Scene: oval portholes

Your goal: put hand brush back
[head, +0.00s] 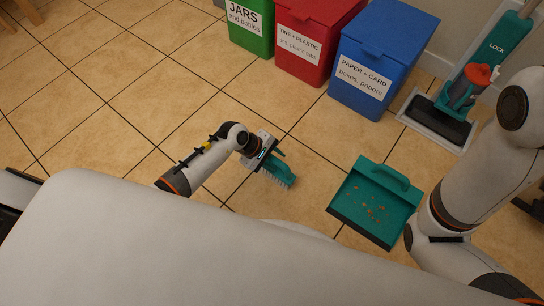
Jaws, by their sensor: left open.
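The teal hand brush (279,176) is low over or on the tiled floor near the middle of the head view, its pale bristles showing along the lower side. My left gripper (266,155) is at the brush's upper left end and is open. The gripper body covers part of the brush, so I cannot tell whether the fingers are around it or touching it. The teal dustpan (384,185) lies on the floor to the right of the brush, with several orange crumbs in it. My right arm comes in at the right, but its gripper does not show.
A green bin (252,38), a red bin (305,48) and a blue bin (366,90) stand in a row at the back. A teal upright floor cleaner (463,92) stands on a grey tray (410,110) at the right.

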